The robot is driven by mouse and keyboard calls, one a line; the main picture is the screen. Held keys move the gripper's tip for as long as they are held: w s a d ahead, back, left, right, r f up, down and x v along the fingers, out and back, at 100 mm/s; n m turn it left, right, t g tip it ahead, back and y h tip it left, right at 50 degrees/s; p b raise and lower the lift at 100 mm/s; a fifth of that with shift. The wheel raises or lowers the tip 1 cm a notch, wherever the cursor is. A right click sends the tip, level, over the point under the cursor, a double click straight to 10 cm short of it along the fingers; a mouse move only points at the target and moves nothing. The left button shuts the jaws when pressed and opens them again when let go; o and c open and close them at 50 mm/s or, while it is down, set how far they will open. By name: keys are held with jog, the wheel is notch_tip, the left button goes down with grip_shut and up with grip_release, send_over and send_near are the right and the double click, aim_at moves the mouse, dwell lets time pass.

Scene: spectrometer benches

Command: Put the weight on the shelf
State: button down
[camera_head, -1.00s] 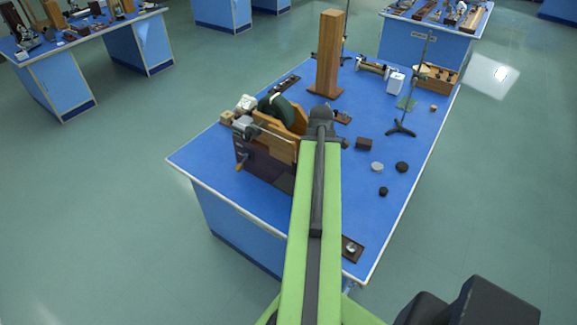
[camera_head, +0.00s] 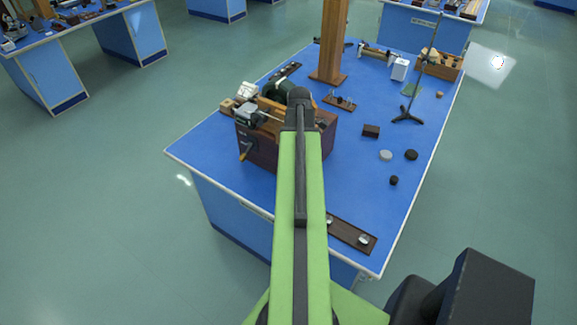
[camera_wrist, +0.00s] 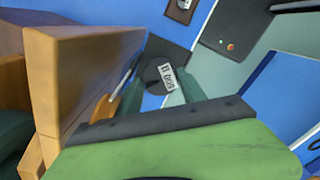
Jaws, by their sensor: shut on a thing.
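My gripper (camera_wrist: 157,88) shows in the wrist view with teal-grey fingers shut on a dark grey rounded weight (camera_wrist: 151,73) with a white label. The printing on the label is too small to read surely. A wooden panel (camera_wrist: 85,85) stands close at the left of the gripper in that view. In the head view my green arm hides the gripper and the weight. The arm's end is over or beside a dark brown box apparatus (camera_head: 262,148) on the blue bench (camera_head: 345,165). I cannot tell which part is the shelf.
A tall wooden post (camera_head: 331,40) stands behind the apparatus. A retort stand (camera_head: 408,115) stands at the right. Small dark blocks and discs (camera_head: 371,131) lie near the bench's right side. A dark strip (camera_head: 350,235) lies at the front. Bare bench shows between them.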

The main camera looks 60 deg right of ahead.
jog(key=shift+s, duration=0.15)
notch_tip(320, 180, down, 4)
jog(key=b, duration=0.4)
jog(key=shift+a+r, duration=0.2)
jog(key=shift+w+d+f, duration=0.1)
jog(key=shift+w+f, duration=0.1)
jog(key=c, duration=0.7)
grip_release()
jog(key=shift+s, duration=0.1)
jog(key=shift+o, duration=0.2)
notch_tip(320, 180, up, 12)
jog(key=p, duration=1.2)
jog(key=shift+r, duration=0.2)
